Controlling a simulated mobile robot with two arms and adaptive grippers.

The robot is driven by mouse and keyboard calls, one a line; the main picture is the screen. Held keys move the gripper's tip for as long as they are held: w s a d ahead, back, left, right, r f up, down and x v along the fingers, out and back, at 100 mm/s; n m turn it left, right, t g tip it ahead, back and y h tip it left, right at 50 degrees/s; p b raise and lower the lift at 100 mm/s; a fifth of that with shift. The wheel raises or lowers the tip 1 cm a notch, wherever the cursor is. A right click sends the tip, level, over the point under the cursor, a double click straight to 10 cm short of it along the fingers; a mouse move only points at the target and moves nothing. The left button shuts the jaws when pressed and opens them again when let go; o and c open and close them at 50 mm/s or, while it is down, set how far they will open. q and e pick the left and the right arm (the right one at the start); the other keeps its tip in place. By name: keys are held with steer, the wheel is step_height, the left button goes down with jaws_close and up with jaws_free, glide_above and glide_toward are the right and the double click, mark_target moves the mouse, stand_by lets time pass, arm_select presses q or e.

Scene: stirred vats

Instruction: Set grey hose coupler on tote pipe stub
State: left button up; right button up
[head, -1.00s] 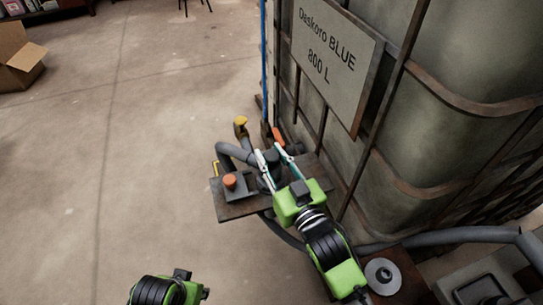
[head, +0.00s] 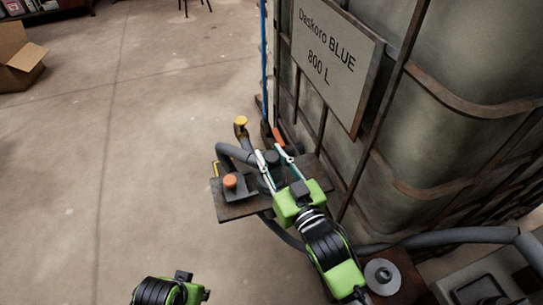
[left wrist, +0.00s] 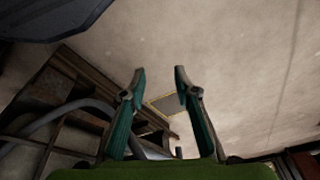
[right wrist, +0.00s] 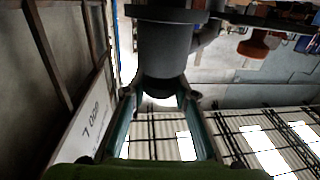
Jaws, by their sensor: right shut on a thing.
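The grey hose coupler (right wrist: 165,55) is a dark grey cylinder between the two fingers of my right gripper (right wrist: 160,98). In the head view the right gripper (head: 268,152) is shut on the coupler (head: 272,158), above a small brown shelf beside the tote (head: 445,90). I cannot make out the tote pipe stub clearly; the gripper and coupler hide part of that area. An orange part (head: 278,134) shows just past the fingertips. My left gripper (left wrist: 160,85) is open and empty over bare floor, with its fingers apart.
An orange knob (head: 230,181) on a grey base sits on the brown shelf (head: 240,210). A yellow-topped part (head: 240,122) and a grey hose (head: 235,152) stand close to it. The tote's cage bars rise at the right.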

arm_select(q)
steer(key=shift+d+f, duration=0.15)
steer(key=shift+f, duration=0.6)
steer(key=shift+w+r, duration=0.1)
steer(key=shift+w, duration=0.05)
stand_by(0.3)
arm_select(e)
steer(key=shift+p, duration=0.4)
arm_select(q)
steer(key=shift+f, duration=1.1)
steer(key=shift+f, duration=0.15)
